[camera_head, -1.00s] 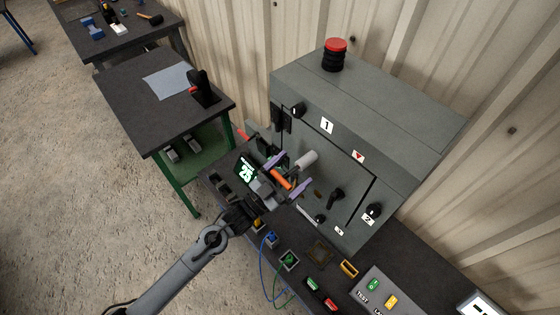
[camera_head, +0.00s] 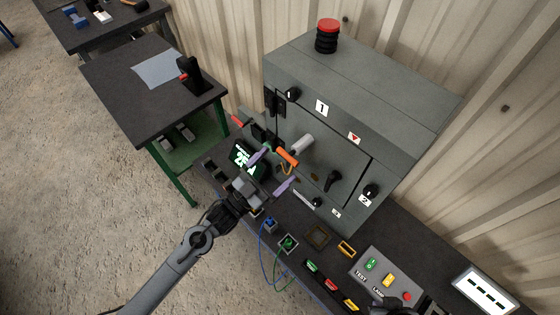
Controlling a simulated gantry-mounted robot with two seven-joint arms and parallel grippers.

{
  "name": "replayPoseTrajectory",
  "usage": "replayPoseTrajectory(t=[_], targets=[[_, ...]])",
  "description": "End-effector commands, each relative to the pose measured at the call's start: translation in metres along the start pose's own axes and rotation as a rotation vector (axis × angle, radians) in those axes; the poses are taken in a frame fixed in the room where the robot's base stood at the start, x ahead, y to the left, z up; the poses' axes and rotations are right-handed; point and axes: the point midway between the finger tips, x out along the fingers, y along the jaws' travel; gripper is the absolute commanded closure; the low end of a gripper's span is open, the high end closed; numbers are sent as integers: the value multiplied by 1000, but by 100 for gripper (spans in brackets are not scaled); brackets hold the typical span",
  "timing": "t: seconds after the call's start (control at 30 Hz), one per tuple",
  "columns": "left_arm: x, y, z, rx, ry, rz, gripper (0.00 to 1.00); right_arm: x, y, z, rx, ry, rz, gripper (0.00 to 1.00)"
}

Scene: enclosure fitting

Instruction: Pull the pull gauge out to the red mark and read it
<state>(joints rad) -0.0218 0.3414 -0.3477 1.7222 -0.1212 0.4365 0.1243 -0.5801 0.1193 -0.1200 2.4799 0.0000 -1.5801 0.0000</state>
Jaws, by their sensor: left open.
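The orange handle (camera_head: 287,156) shows in the head view in front of the grey enclosure, beside a pale grey cylinder (camera_head: 302,143). I take it for the pull gauge's grip. A dark display (camera_head: 240,148) with pale digits stands to its left. "25" is legible, but my gripper covers part of the screen. My left gripper (camera_head: 279,165) is open, with its two purple fingers spread and nothing seen between them. Its fingertips are just below the orange handle; I cannot tell whether they touch it. A red mark on the gauge cannot be made out.
The grey enclosure (camera_head: 350,85) fills the back, with knobs and a red-topped stack light (camera_head: 326,36). Coloured connectors, thin cables and a button box (camera_head: 385,275) occupy the bench at lower right. A side table (camera_head: 125,95) stands at left.

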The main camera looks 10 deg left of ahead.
Motion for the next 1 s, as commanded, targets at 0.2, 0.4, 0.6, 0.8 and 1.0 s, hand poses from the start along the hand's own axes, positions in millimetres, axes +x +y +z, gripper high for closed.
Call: replayPoseTrajectory(t=[0.2, 0.4, 0.6, 0.8, 1.0], targets=[[-42, 0, 1, 0, -3, 0, 0, 4, 0, 1, 0, 0, 0, 100], [-69, 0, 0, 1, -1, 0, 0, 6, 0, 2, -1, 0, 0, 100], [-82, 0, -1, 1, 2, 1, 0, 7, 0, 2, -1, 0, 1, 100], [-84, 0, -1, 1, 2, 1, 0, 6, 0, 2, -1, 0, 1, 100], [-84, 0, -1, 1, 2, 1, 0, 6, 0, 2, -1, 0, 1, 100]])
